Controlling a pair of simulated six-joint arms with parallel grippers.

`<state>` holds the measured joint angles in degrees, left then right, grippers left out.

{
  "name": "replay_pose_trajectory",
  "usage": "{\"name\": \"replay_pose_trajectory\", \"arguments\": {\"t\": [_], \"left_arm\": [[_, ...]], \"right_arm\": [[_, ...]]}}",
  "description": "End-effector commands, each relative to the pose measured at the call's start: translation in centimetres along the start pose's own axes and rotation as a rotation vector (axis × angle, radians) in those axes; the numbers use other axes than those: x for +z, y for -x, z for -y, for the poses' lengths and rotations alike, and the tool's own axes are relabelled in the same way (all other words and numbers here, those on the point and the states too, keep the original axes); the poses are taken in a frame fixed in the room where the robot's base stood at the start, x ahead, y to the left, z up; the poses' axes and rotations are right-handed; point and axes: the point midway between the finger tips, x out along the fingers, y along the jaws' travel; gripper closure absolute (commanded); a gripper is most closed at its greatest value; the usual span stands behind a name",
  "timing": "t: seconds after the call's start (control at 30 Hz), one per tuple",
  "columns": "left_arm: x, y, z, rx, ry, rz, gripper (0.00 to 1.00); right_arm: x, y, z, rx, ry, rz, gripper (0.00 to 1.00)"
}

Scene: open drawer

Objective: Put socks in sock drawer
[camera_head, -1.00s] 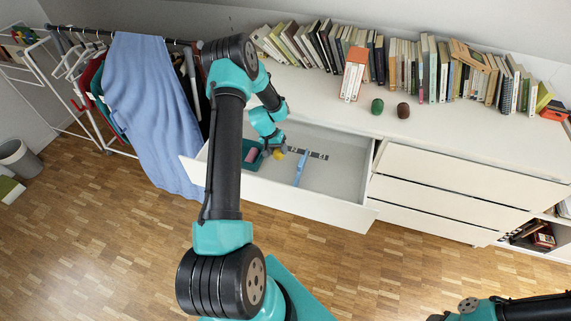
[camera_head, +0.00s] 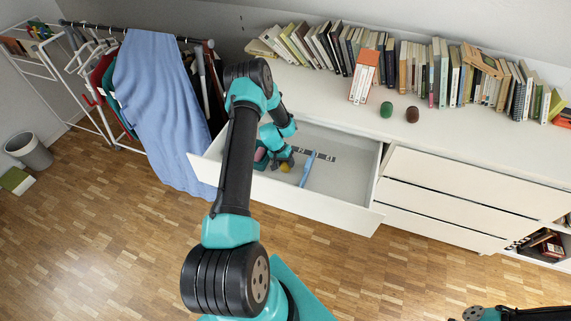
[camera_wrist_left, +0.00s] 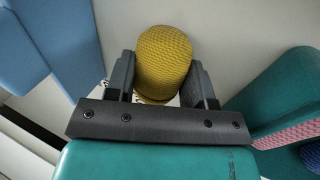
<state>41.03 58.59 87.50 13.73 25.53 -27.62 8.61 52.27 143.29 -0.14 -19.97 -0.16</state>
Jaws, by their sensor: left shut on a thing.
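A yellow knitted ball, which looks like a rolled sock (camera_head: 285,168), is inside the open drawer (camera_head: 335,185). In the left wrist view the yellow sock (camera_wrist_left: 163,58) sits between the two fingers of my left gripper (camera_wrist_left: 163,78), which is shut on it. In the head view my left gripper (camera_head: 284,161) is over the left part of the drawer, just right of a teal box holding a pink thing (camera_head: 260,154). In the wrist view pink and blue knitted things (camera_wrist_left: 290,138) lie in that teal box (camera_wrist_left: 285,90). My right gripper is out of view.
A blue strip (camera_head: 307,169) stands in the drawer right of the sock. A green ball (camera_head: 386,109) and a dark red ball (camera_head: 412,114) lie on the dresser top (camera_head: 460,135), before a row of books. A clothes rack with a blue cloth (camera_head: 150,110) stands left.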

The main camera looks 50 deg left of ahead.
Motion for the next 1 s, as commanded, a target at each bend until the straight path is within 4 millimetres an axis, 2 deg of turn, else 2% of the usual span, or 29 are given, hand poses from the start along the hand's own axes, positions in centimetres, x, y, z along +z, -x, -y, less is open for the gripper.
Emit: {"name": "replay_pose_trajectory", "arguments": {"t": [0.1, 0.4, 0.43, 0.7, 1.0], "left_arm": [[-0.03, -0.68, 0.31, -0.001, 0.001, -0.002, 0.78], [-0.01, -0.79, 0.35, 0.000, 0.000, -0.001, 0.78], [-0.01, -0.82, 0.37, -0.001, 0.000, -0.001, 0.51], [-0.01, -0.78, 0.35, -0.001, 0.000, -0.001, 0.25], [-0.02, -0.67, 0.34, -0.001, 0.000, -0.001, 0.25]], "right_arm": [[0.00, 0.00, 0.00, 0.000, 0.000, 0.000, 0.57], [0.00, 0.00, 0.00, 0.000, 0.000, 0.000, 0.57], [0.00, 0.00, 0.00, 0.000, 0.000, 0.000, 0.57], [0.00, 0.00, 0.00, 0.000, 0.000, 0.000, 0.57], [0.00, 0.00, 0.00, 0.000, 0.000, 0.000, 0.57]]}}
